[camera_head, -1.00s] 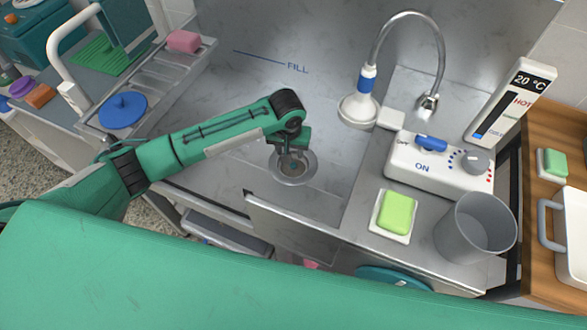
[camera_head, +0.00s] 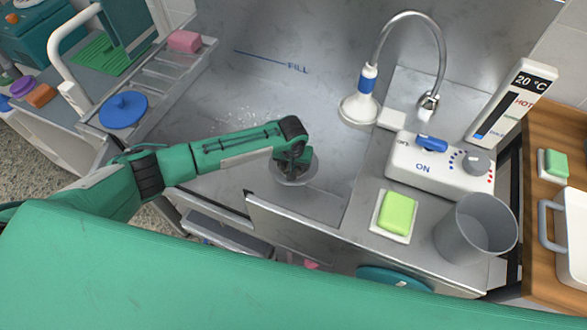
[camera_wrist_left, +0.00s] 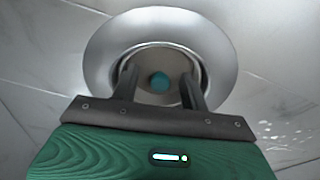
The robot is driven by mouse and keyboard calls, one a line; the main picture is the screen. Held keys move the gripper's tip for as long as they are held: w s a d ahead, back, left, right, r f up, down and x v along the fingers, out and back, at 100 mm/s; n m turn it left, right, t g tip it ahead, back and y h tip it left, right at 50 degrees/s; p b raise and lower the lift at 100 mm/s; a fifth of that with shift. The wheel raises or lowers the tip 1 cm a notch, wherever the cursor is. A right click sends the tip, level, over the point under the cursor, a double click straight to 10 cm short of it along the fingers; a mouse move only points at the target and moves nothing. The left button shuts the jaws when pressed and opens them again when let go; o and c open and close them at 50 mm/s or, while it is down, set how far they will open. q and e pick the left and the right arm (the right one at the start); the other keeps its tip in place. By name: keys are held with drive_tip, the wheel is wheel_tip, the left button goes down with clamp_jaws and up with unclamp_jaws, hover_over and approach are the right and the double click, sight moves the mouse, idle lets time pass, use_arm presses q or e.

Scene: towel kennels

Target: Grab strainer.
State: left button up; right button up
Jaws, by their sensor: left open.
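The strainer (camera_wrist_left: 160,98) appears as a dark round disc with a small teal knob (camera_wrist_left: 160,83), inside a shiny metal drain ring (camera_wrist_left: 110,60). In the head view the drain ring (camera_head: 311,172) is in the floor of the steel basin, and my gripper hides the strainer. My left gripper (camera_wrist_left: 160,80) is open and empty, pointing down over the drain. Its two dark fingers show either side of the teal knob, apart from it; their exact height is unclear. In the head view the left gripper (camera_head: 292,168) covers the drain's middle. My right gripper is not in view.
A shower head (camera_head: 360,108) on a hose, a control box (camera_head: 440,165), a green sponge (camera_head: 397,211) and a grey cup (camera_head: 475,229) stand right of the basin. The basin's front wall (camera_head: 293,226) is near my arm. A blue lid (camera_head: 123,109) lies at left.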

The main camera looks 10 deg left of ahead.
use_arm(q)
clamp_jaws()
drive_tip(key=shift+r, duration=0.1)
